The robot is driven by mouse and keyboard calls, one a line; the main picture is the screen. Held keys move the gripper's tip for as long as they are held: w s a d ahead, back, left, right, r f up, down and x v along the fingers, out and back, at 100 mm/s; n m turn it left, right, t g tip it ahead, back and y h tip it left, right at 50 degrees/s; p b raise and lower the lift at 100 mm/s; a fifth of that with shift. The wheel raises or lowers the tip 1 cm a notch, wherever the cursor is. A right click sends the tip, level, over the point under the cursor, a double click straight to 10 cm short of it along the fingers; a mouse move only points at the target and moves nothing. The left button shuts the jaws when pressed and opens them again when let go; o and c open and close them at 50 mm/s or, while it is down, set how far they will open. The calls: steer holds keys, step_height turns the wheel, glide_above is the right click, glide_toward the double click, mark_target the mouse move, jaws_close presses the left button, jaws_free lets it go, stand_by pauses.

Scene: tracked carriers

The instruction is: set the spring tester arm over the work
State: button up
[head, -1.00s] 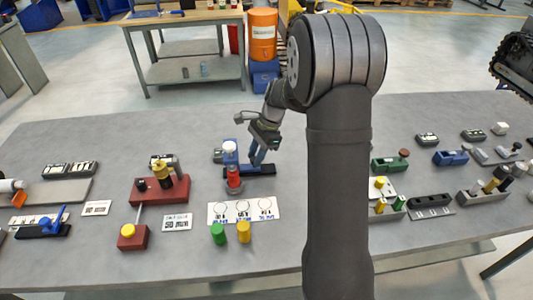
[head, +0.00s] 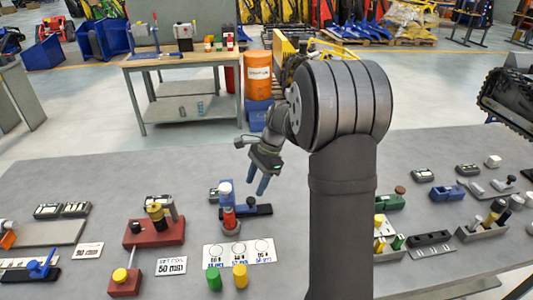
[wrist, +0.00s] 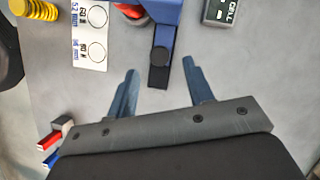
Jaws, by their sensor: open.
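The spring tester stands left of my arm in the head view. It has a blue and white upright (head: 225,189), a red cylindrical part (head: 230,217) and a dark blue bar with a black end (head: 260,210). In the wrist view the bar (wrist: 163,42) points toward my gripper, with a round black knob near its end. The red part (wrist: 129,10) is cut off at the top edge. My gripper (wrist: 166,82) is open and empty, its fingers either side of the bar's end line and apart from it. In the head view my gripper (head: 262,187) hangs above the bar's right end.
A white card with circles (head: 240,262) lies in front of the tester, with a green spring (head: 214,279) and a yellow spring (head: 240,275) by it. A red fixture (head: 154,233) stands left. Green, blue and grey fixtures fill the right. Bare table lies behind the tester.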

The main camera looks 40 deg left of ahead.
mark_target(250, 199)
steer(key=v, duration=1.2)
steer(key=x, duration=1.7)
steer(key=shift+f, duration=0.15)
